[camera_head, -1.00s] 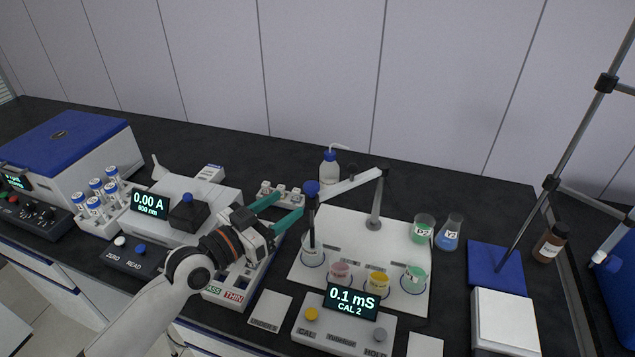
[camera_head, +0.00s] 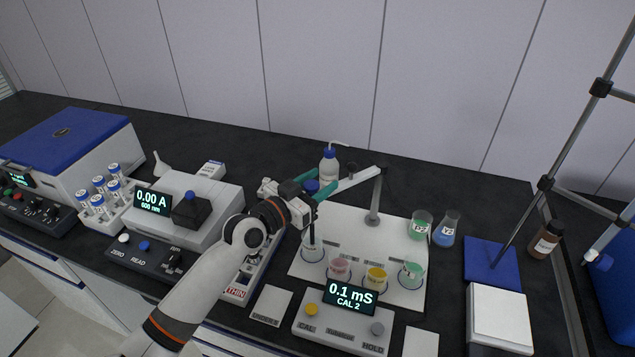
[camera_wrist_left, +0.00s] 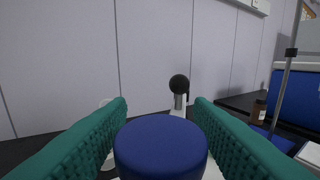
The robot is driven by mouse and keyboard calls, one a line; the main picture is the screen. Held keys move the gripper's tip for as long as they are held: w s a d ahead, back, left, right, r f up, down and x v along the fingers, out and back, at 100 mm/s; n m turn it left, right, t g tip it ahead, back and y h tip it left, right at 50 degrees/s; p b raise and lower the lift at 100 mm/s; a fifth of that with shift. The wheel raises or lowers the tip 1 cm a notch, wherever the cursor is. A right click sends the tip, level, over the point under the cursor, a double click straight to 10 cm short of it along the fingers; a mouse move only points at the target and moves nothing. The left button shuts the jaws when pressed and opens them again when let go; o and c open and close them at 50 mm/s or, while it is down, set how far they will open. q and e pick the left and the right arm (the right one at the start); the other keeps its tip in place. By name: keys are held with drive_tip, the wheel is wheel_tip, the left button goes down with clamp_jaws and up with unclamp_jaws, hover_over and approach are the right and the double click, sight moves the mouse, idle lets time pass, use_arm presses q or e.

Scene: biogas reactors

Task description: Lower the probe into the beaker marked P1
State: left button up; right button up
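The probe is a dark upright rod (camera_head: 312,228) with a blue cap (camera_head: 311,187), hung from a pale jointed arm (camera_head: 350,181). Its lower end is in or just over a clear beaker (camera_head: 312,252) at the left of the white board. Pink (camera_head: 340,270), yellow (camera_head: 377,279) and green (camera_head: 412,275) beakers stand to the right; I cannot read a P1 mark on any. My left gripper (camera_head: 313,186) is open, its green fingers on either side of the blue cap. The left wrist view shows the cap (camera_wrist_left: 160,147) between the fingers. My right gripper is not in view.
The meter (camera_head: 348,299) reads 0.1 mS, CAL 2, in front of the board (camera_head: 345,220). A labelled green beaker (camera_head: 419,226) and blue flask (camera_head: 446,232) stand at right. A wash bottle (camera_head: 329,168) is behind the cap. A stand rod (camera_head: 575,130) rises at right.

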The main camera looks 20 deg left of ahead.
use_arm(q)
clamp_jaws()
wheel_tip(320, 180, up, 8)
drive_tip(key=p, duration=0.6)
drive_tip(key=shift+r, duration=0.25)
unclamp_jaws()
drive_tip(key=shift+o, duration=1.1)
drive_tip(key=shift+f, duration=0.1)
